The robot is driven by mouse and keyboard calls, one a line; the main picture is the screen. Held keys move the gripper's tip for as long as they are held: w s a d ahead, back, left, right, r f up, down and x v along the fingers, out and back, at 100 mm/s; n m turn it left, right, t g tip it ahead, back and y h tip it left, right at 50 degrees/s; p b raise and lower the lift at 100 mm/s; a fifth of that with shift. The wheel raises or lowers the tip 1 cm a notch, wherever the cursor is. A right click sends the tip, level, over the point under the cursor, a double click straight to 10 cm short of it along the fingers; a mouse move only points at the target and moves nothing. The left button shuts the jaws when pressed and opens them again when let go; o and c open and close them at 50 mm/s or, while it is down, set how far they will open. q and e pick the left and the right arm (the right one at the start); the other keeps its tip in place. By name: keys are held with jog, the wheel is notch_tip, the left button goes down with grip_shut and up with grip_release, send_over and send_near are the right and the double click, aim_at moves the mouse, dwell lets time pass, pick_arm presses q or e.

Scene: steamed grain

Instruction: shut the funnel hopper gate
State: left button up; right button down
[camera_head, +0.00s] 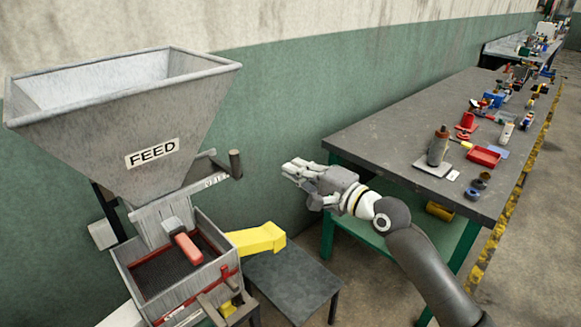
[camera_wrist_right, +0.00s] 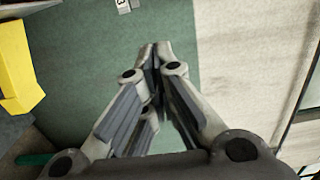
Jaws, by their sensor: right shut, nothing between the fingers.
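The funnel hopper (camera_head: 125,100) is a grey metal funnel with a FEED label, at the left in the head view. Its gate (camera_head: 185,190) is a slanted metal slide plate under the funnel, with a dark upright handle (camera_head: 236,164) at its right end. I cannot tell how far the gate is open. My right gripper (camera_head: 290,168) is to the right of the handle, apart from it, with its fingers pointing left. The right wrist view shows its fingers (camera_wrist_right: 155,50) together with nothing between them. My left gripper is not in view.
Below the funnel is a box (camera_head: 217,275) with a mesh and a red block (camera_head: 188,248). A yellow spout (camera_head: 258,240) sticks out over a low dark table (camera_head: 290,282). A workbench (camera_head: 375,140) with tools and bottles stands at the right. A green wall (camera_head: 280,110) is behind.

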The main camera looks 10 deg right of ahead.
pick_arm(q)
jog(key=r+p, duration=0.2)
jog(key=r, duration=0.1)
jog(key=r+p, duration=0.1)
jog(key=p, duration=0.1)
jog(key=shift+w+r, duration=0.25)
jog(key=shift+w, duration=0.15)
pick_arm(e)
jog(key=w+a, duration=0.4)
jog(key=a, duration=0.4)
jog(key=shift+w+a, duration=0.2)
jog(key=shift+a, duration=0.15)
